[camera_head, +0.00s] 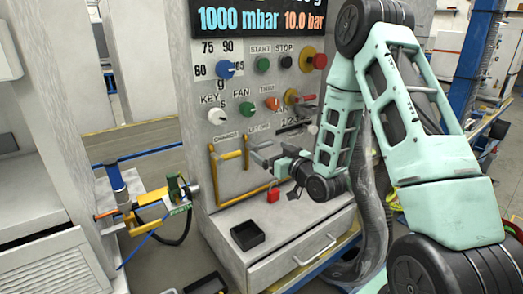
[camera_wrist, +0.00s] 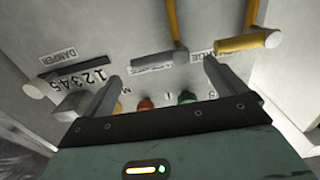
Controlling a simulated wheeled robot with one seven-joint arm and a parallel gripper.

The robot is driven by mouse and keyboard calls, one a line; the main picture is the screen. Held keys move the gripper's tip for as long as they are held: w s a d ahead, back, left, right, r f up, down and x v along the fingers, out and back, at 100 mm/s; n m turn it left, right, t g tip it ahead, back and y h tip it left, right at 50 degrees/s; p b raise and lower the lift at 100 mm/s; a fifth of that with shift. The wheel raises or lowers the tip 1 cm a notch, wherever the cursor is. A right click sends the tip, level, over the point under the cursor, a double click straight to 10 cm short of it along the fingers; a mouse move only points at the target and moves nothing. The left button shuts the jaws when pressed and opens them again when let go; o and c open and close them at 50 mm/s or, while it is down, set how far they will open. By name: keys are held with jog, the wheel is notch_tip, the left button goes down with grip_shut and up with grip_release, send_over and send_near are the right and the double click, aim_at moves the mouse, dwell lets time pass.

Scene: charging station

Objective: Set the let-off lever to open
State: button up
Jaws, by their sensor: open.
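My gripper (camera_head: 263,152) is just right of the let-off lever in the head view. In the wrist view, my gripper (camera_wrist: 160,75) has its fingers apart, with the lever's end seen between and beyond them. Nothing is held.
Buttons and knobs (camera_head: 272,103) fill the panel above. A black tray (camera_head: 247,234) stands on the ledge over a drawer (camera_head: 300,255). A yellow-and-green nozzle (camera_head: 165,198) is at left. A damper label (camera_wrist: 59,57) shows in the wrist view.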

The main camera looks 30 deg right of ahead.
aim_at(263, 146)
jog(key=w, duration=0.5)
jog(key=shift+w+a+p, duration=0.1)
jog(key=shift+w+p, duration=0.3)
